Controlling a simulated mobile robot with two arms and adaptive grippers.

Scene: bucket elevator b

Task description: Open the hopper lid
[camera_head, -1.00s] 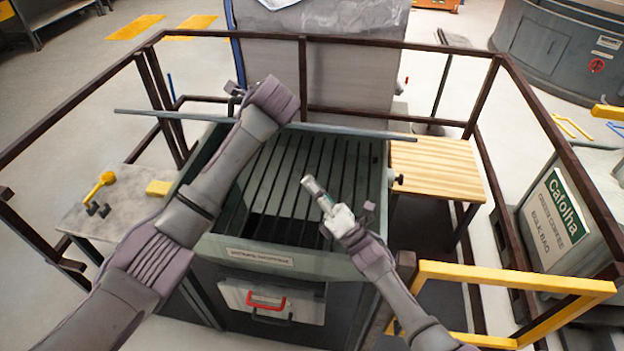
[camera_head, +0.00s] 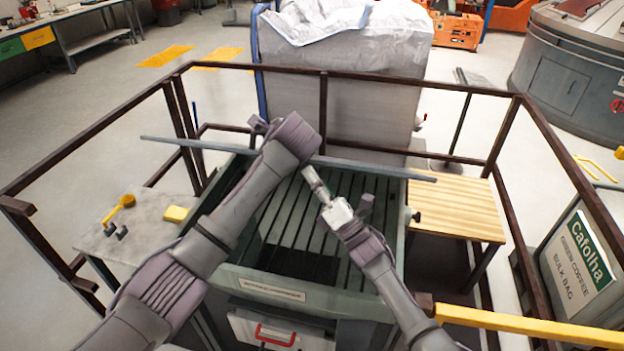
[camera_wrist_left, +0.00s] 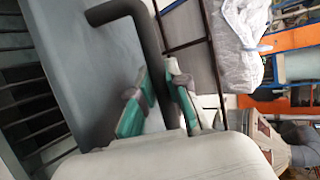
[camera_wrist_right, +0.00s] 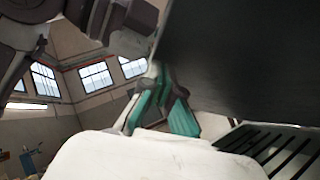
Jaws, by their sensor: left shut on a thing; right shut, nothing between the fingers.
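The hopper lid (camera_head: 392,173) stands raised, seen almost edge-on as a thin grey strip across the back of the green-grey hopper (camera_head: 345,301). Its grate (camera_head: 318,232) is exposed. In the left wrist view, my left gripper (camera_wrist_left: 160,100) is shut on the dark bent handle (camera_wrist_left: 150,45) of the lid (camera_wrist_left: 88,70). In the head view its fingers are hidden behind my left wrist. My right gripper (camera_head: 313,178) is shut and empty above the grate, close to the lid. In the right wrist view, the lid's dark face (camera_wrist_right: 250,60) lies beside the right gripper (camera_wrist_right: 160,105); contact is unclear.
Dark railings (camera_head: 323,105) surround the hopper, with a yellow rail (camera_head: 530,325) at front right. A marble-topped table (camera_head: 150,222) with a yellow scoop (camera_head: 122,207) stands left. A wooden table (camera_head: 455,205) stands right. A large bag (camera_head: 345,95) is behind.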

